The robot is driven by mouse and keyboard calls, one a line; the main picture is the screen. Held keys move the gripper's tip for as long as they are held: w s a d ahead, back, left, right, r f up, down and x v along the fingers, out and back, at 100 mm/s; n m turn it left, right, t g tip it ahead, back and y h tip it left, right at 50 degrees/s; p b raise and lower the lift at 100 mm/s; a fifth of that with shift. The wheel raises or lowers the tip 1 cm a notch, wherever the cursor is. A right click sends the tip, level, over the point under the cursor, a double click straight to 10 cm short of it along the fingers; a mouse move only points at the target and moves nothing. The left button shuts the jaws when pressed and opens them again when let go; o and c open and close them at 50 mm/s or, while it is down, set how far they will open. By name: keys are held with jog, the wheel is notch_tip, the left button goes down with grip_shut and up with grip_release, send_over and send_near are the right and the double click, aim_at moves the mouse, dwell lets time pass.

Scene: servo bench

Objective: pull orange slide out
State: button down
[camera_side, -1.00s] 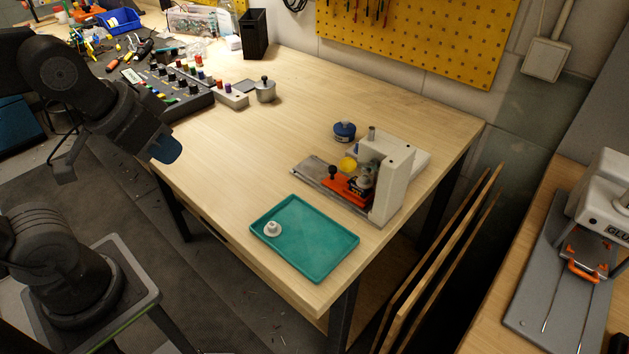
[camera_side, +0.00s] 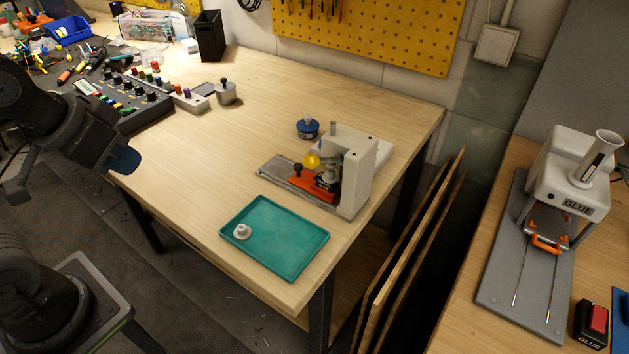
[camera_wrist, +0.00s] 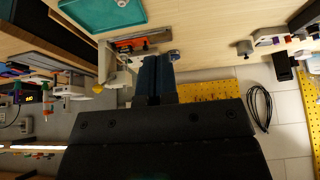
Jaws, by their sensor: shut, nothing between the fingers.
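The orange slide (camera_side: 308,190) lies in the grey base plate (camera_side: 275,172) of a white bench press (camera_side: 350,165), partly under the press head. A dark round knob (camera_side: 297,168) stands on the slide. The slide also shows in the wrist view (camera_wrist: 130,43), beside the white press body. My gripper (camera_side: 124,160) is at the left of the side view, well away from the slide. Its dark blue fingers (camera_wrist: 156,76) are shut with nothing between them. A yellow ball-shaped part (camera_side: 311,161) shows at the press behind the slide.
A teal tray (camera_side: 285,262) with a small white part (camera_side: 242,231) lies in front of the press. A round blue item (camera_side: 307,128) stands behind it. A separate GLUE machine (camera_side: 575,175) with an orange handle (camera_side: 548,244) stands on the right bench. The middle tabletop is clear.

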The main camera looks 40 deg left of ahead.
jog(key=c, duration=1.8)
grip_release()
jog(key=shift+c, duration=0.2)
jog(key=shift+o, duration=0.7)
jog(key=shift+r, duration=0.1)
jog(key=o, duration=0.6)
jog(key=w+d+r+m+g, duration=0.1)
jog(key=w+r+m, duration=0.1)
jog(key=w, duration=0.6)
jog(key=shift+d+r+g, duration=0.15)
jog(key=shift+r+g, duration=0.15)
jog(key=shift+r, duration=0.5)
jog(key=shift+o, duration=0.4)
jog(key=w, duration=0.1)
jog(key=w+d+m, duration=0.1)
jog(key=w, duration=0.1)
jog(key=w+m+g, duration=0.1)
jog(key=w, duration=0.1)
jog(key=shift+w+d+r, duration=0.15)
jog(key=shift+w+r, duration=0.05)
jog(key=shift+r, duration=0.05)
jog(key=m+g, duration=0.3)
jog(key=m, duration=0.2)
send_over(298, 165)
notch_tip(298, 165, down, 8)
notch_tip(298, 165, down, 13)
jog(key=shift+f, duration=0.1)
grip_shut()
